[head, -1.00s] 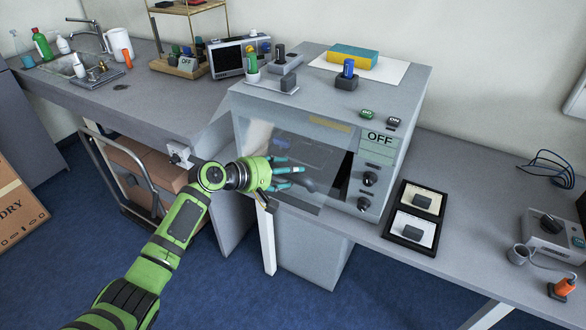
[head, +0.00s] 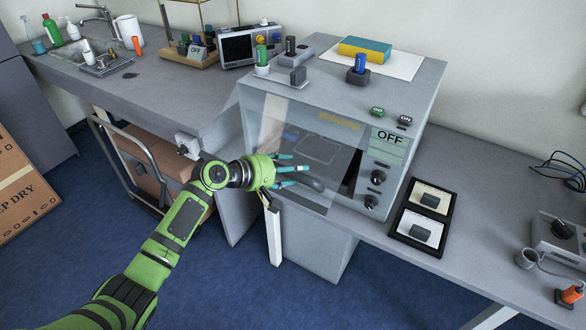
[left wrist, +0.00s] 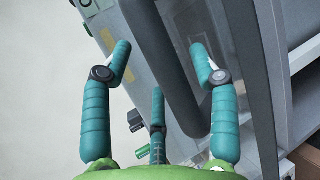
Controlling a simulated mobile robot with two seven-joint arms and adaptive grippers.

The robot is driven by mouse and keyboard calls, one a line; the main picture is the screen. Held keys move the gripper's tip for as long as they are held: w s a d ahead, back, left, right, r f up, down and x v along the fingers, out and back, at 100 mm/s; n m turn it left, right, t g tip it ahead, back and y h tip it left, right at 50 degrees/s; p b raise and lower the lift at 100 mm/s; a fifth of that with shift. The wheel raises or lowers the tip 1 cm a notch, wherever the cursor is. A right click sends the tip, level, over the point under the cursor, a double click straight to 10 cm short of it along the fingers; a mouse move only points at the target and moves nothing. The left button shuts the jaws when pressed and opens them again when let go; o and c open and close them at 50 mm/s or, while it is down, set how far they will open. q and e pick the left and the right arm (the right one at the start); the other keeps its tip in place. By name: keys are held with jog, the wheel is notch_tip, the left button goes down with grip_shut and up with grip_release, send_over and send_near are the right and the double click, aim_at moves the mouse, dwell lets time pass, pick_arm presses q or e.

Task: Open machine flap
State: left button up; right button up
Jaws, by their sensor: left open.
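The machine (head: 395,95) is a grey box on the bench, with an "OFF" panel and dark knobs on its front right. Its see-through flap (head: 290,120) covers much of the front. A dark gap shows between the flap and the control panel, so it looks ajar. My left gripper (head: 295,176), with teal fingers, is open at the lower part of the flap. In the left wrist view, a thick dark handle bar (left wrist: 178,70) runs between its spread fingers (left wrist: 163,68). I cannot tell whether they touch it. My right gripper is not in view.
A cart (head: 117,160) with boxes stands left of my arm. The bench right of the plates has free room.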

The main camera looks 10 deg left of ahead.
pick_arm(q)
jog(key=s+a+r+p, duration=0.1)
jog(key=a+r+p, duration=0.2)
jog(key=r+p, duration=0.2)
jog(key=shift+s+r, duration=0.2)
jog(key=shift+r, duration=0.3)
jog(key=shift+a, duration=0.1)
